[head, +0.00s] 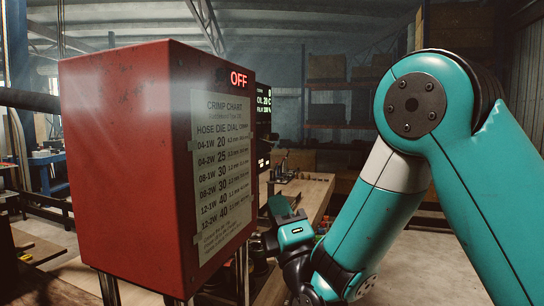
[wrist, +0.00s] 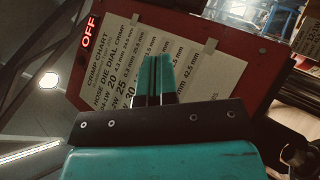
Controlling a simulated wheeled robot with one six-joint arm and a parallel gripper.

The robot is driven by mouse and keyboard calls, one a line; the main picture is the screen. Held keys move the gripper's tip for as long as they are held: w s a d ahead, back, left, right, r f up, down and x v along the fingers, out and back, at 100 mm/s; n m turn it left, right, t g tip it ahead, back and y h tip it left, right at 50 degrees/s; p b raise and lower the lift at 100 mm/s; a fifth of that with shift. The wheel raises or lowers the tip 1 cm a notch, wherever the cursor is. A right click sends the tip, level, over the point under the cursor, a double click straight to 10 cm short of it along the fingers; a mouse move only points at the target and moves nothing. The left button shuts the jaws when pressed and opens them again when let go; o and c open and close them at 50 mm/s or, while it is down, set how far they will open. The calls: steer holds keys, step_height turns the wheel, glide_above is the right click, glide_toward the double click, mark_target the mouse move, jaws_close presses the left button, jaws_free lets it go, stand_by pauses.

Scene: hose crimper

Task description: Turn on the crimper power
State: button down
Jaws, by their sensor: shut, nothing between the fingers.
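The crimper is a red box (head: 120,165) on metal legs at the left of the head view. A lit red OFF sign (head: 239,80) is at the top of its chart side. It also reads OFF in the wrist view (wrist: 89,31). A crimp chart (head: 222,170) is fixed below the sign. My gripper (wrist: 154,62) is shut and empty, its teal fingers together in front of the chart in the wrist view; the gap to the panel is unclear. In the head view my gripper is low, right of the box, its fingertips not clear. I cannot make out a power switch.
A dark display (head: 264,105) with oil and film readings stands just behind the box. A wooden bench (head: 305,195) with small items runs behind my gripper. Shelves (head: 340,100) stand at the back. Open floor (head: 430,255) lies at the right.

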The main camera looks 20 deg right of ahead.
steer(key=shift+d, duration=0.1)
steer(key=shift+r, duration=0.15)
steer(key=p, duration=0.7)
glide_toward(263, 142)
steer(key=w+a+r, duration=0.2)
steer(key=w, duration=0.1)
steer(key=shift+w+d+r, duration=0.45)
steer(key=shift+w+d, duration=0.05)
steer(key=shift+d, duration=0.25)
steer(key=shift+w+d+r+p, duration=0.15)
steer(key=shift+w+d+p, duration=0.2)
steer(key=shift+d+p, duration=0.05)
